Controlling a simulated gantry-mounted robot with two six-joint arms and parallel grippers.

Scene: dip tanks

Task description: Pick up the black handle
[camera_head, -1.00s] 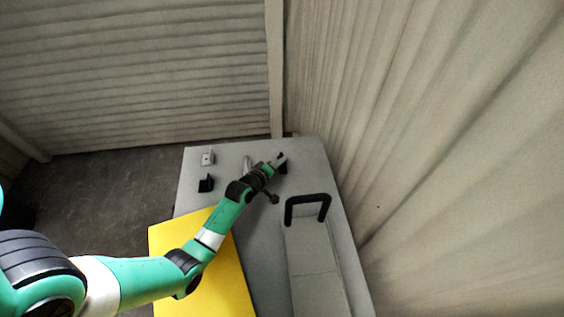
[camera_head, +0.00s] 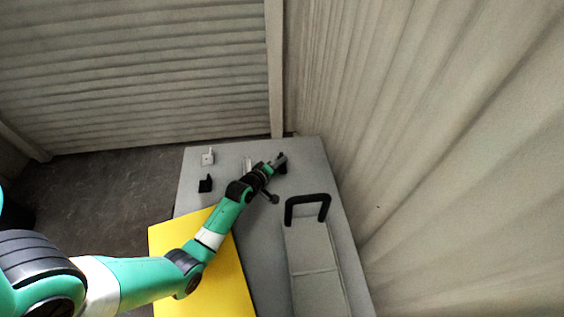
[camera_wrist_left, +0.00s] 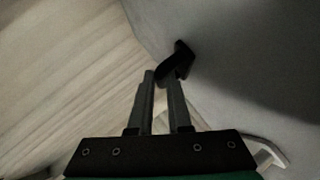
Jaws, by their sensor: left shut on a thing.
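A small black handle (camera_wrist_left: 175,64) shows in the left wrist view at the fingertips of my left gripper (camera_wrist_left: 160,77), with its far end against or close to the grey surface. The gripper is shut on it. In the head view my left gripper (camera_head: 279,160) is at the far right part of the grey tabletop, and the black handle (camera_head: 283,168) is partly hidden by it. My right gripper is not in view.
A larger black U-shaped handle (camera_head: 307,197) stands on a long grey lid (camera_head: 316,272) at the right. A black piece (camera_head: 205,184) and a white piece (camera_head: 208,156) stand at the left. A yellow panel (camera_head: 232,280) lies under my arm. A ribbed wall (camera_head: 430,130) rises beside the table (camera_head: 335,190).

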